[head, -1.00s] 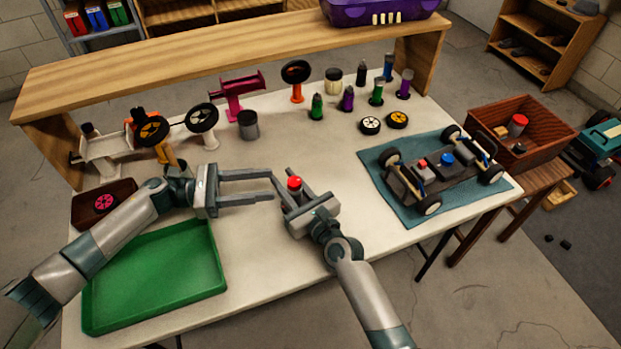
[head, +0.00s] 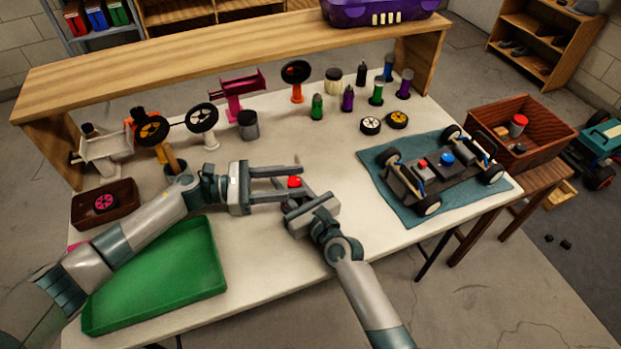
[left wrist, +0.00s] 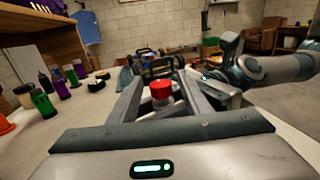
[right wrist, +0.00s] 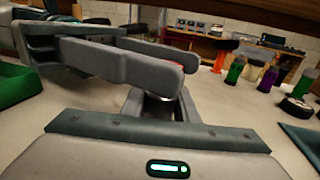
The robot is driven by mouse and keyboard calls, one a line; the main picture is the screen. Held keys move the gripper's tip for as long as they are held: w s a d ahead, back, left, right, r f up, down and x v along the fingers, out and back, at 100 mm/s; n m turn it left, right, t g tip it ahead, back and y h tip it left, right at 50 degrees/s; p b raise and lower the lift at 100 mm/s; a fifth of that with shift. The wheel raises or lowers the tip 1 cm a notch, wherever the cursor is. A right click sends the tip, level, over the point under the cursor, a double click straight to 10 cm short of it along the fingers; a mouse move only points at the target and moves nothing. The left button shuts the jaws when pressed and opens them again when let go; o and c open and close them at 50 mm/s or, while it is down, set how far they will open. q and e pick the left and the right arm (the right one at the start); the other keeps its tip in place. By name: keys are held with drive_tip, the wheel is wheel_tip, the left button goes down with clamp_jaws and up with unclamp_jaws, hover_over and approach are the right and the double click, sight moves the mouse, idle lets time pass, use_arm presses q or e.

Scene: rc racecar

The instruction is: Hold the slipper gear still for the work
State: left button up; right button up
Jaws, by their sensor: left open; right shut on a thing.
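A red-topped round piece (head: 294,182), apparently the slipper gear, stays above the table's middle at the jaws of my right gripper (head: 300,200). The right gripper is shut on it. My left gripper (head: 287,184) is open, its two fingers reaching in from the left on either side of the red top. In the left wrist view the red top (left wrist: 161,90) shows between the open fingers, with a grey part below it. I cannot tell whether the fingers touch it. In the right wrist view the left gripper's fingers cover the held piece.
A green tray (head: 160,322) lies at the front left, under my left arm. A car chassis (head: 440,180) sits on a blue mat (head: 385,203) at the right. Stands, wheels and coloured bottles line the back. A dark tray (head: 128,192) holds a pink wheel.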

use_arm(q)
drive_tip(key=shift+w+d, duration=0.1)
drive_tip(key=shift+d, duration=2.25)
drive_tip(key=c, duration=1.1)
